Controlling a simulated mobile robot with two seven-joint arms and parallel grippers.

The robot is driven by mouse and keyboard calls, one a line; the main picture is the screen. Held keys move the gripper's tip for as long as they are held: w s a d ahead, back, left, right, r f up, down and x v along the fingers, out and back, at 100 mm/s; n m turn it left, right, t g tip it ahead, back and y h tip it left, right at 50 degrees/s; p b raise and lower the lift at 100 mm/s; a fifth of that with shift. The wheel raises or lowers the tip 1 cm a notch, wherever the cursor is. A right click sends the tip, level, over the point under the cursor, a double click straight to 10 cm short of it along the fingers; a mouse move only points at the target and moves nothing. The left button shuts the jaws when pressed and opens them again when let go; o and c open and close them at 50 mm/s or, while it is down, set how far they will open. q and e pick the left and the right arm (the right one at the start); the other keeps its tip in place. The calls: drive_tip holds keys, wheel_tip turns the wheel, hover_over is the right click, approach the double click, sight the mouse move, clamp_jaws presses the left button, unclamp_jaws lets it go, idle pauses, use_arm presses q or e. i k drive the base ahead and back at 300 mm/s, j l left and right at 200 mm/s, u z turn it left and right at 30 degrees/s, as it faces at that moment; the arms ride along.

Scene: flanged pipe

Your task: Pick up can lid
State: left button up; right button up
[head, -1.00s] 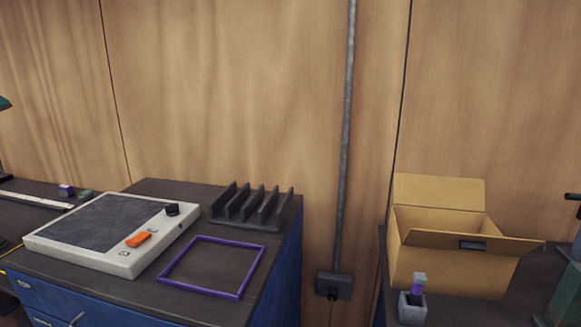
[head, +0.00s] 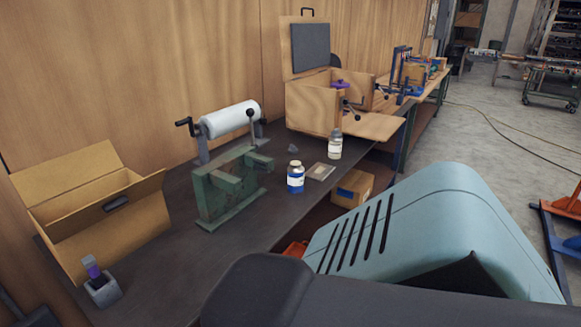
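I cannot make out a can lid in the head view. A blue-and-white jar (head: 296,178) stands upright on the dark bench. A pale bottle (head: 335,144) stands behind it. A small flat tan packet (head: 320,172) lies between them. Neither of my grippers is in view.
An open cardboard box (head: 95,215) and a grey holder (head: 103,290) with a purple-handled item stand at the bench's left end. A green metal stand (head: 228,190), a white roll (head: 230,118) and an open wooden case (head: 315,100) are farther along. A small carton (head: 352,187) sits beside the front edge.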

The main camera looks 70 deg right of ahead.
sight(292, 150)
drive_tip(key=z, duration=2.2)
